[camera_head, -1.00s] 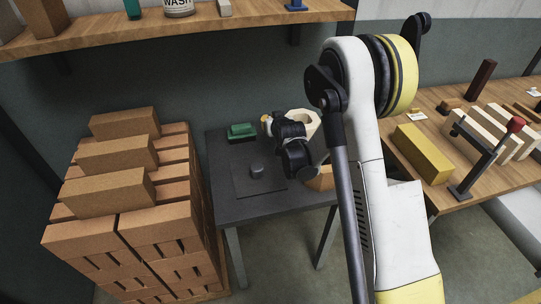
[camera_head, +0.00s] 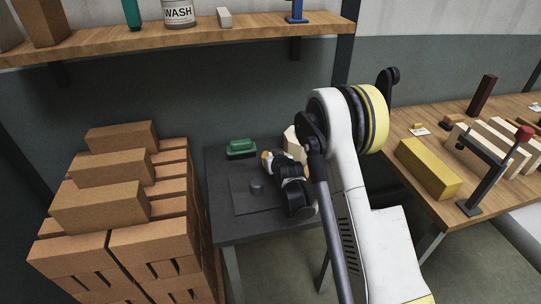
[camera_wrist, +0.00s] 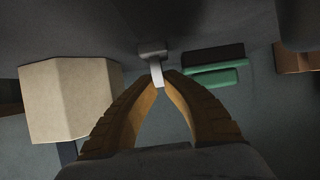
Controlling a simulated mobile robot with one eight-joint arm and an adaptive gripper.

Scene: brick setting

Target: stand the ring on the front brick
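My gripper (camera_head: 266,160) is above the dark table, beside the green object. In the wrist view its tan fingers (camera_wrist: 163,78) come together on a small pale and grey piece (camera_wrist: 156,72). This looks like the ring seen nearly edge-on; its hole does not show. In the head view only a pale spot shows at the fingertips. The front brick (camera_head: 95,213) is the nearest of three single orange-brown bricks lying stepped on top of the brick stack at left. Its top is bare, and my gripper is well to its right.
The dark table (camera_head: 228,228) carries a grey knob (camera_head: 256,187), a green object (camera_head: 240,150) and a cream block (camera_wrist: 70,100). A wooden shelf (camera_head: 100,47) hangs above. A bench at right holds a yellow block (camera_head: 428,168). The brick stack adjoins the table's left side.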

